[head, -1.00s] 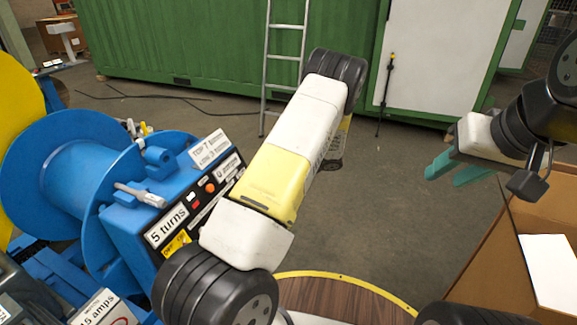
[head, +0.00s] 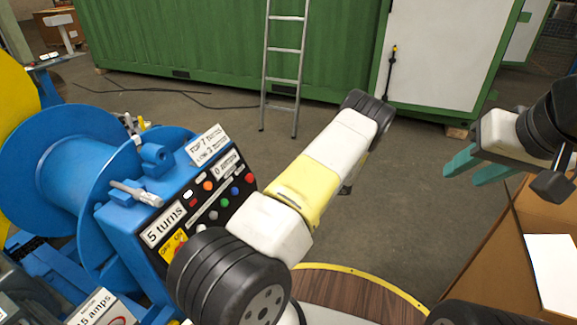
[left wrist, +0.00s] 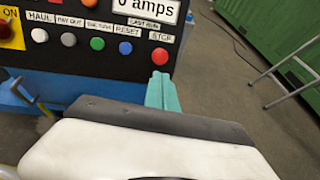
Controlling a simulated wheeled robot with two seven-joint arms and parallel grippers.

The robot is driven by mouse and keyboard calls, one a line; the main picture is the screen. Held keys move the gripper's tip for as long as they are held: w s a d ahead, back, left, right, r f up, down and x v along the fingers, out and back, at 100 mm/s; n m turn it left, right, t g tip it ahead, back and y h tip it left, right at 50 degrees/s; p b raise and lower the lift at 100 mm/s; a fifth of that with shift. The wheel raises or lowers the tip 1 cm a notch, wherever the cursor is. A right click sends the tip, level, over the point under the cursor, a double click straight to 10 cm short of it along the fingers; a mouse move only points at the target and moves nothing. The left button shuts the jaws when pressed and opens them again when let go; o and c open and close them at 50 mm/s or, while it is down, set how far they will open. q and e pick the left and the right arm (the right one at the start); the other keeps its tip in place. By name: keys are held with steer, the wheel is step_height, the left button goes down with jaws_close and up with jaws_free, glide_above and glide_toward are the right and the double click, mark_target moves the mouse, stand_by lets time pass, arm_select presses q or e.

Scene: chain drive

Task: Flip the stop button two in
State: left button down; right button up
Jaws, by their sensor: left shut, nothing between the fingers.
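The stop button is a red round button (left wrist: 160,55) under the STOP label at the right end of the panel row. It also shows in the head view (head: 249,178). My left gripper (left wrist: 162,80) is shut and empty, its teal fingertips just below the red button in the left wrist view. I cannot tell how far they are from the panel. The left gripper is out of sight in the head view. My right gripper (head: 474,167) is at the right, far from the panel, with its teal fingers apart and nothing between them.
The blue winch drum (head: 85,160) stands left of the control box. A lever handle (head: 137,192) juts above the box. A cardboard box (head: 500,235) stands at right; a ladder (head: 285,65) leans behind.

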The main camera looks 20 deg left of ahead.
mark_target(251, 179)
arm_select(q)
steer(key=x, duration=1.2)
steer(key=shift+a, duration=0.35)
steer(key=shift+a+f, duration=0.1)
steer(key=shift+x, duration=0.95)
steer(key=shift+s, duration=0.15)
steer(key=shift+d, duration=0.35)
steer(key=v, duration=1.4)
steer(key=shift+w+d, duration=0.2)
steer(key=shift+w, duration=0.1)
